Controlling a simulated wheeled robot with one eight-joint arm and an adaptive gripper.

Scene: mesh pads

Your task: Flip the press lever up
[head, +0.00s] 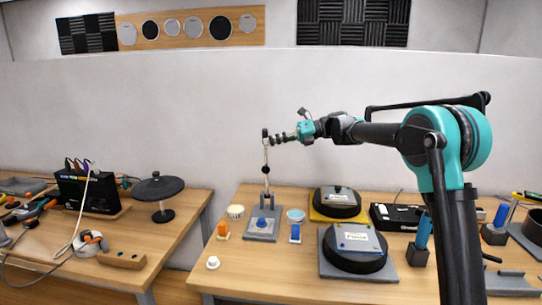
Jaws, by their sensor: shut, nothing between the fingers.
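The press (262,228) stands on the middle wooden table, with a flat grey base and a blue part on it. A thin pale upright, which looks like its lever (266,182), rises from the base and points nearly straight up, with a dark round knob partway along it. My gripper (268,138) is shut and empty at the upper end of this upright. It reaches in from the right, well above the table. The fingertips are small here, and I cannot tell whether they touch the lever or are only in line with it.
A black round pad on a grey plate (334,265) and another on a yellow plate (320,213) lie to the right. A second table (135,277) stands left, across a gap.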

